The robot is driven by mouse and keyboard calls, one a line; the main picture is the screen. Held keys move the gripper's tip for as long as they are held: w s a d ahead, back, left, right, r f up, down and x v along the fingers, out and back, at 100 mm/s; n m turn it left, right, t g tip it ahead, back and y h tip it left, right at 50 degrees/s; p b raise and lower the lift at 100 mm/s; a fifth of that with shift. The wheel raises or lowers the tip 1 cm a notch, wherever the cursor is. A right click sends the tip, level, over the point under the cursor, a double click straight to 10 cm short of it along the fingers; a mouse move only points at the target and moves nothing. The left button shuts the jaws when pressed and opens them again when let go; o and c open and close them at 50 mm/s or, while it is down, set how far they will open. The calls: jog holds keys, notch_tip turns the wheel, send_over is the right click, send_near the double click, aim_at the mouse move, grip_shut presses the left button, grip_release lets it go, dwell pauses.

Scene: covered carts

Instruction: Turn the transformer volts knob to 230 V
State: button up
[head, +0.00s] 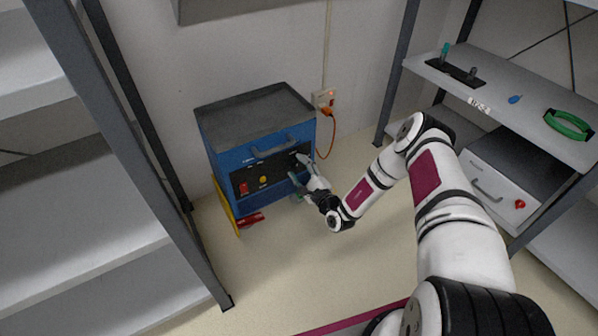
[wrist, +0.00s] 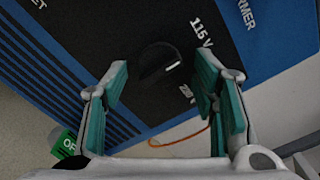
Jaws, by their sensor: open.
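The blue transformer (head: 226,160) with a grey top stands against the back wall in the head view. Its black front panel carries a red switch (head: 244,188) and a yellow button (head: 263,180). In the wrist view the black volts knob (wrist: 155,58) has a white mark on its right side, between the 115 V label (wrist: 201,33) and the partly hidden 230 V label (wrist: 187,92). My gripper (wrist: 160,78) is open, with teal-padded fingers on either side of the knob and gaps visible. It also shows at the panel's right end in the head view (head: 299,168).
A handle (head: 272,150) sticks out above the panel. An orange cable (head: 331,135) runs from the wall socket (head: 325,98) down beside the transformer. A red object (head: 250,220) lies at its foot. Shelving stands left and right; the floor in front is clear.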

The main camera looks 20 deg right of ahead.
jog(key=shift+w, duration=0.1)
jog(key=c, duration=1.2)
jog(key=shift+o, duration=0.2)
jog(key=shift+m, duration=0.3)
jog(key=m+p, duration=0.3)
jog(key=m, duration=0.5)
jog(key=shift+a+f+p, duration=0.15)
jog(key=shift+p, duration=0.2)
jog(key=m+p, duration=0.1)
jog(key=m, duration=0.3)
jog(key=shift+a+m, duration=0.1)
jog(key=shift+m, duration=0.3)
jog(key=shift+a+m, duration=0.1)
jog(key=shift+m, duration=2.1)
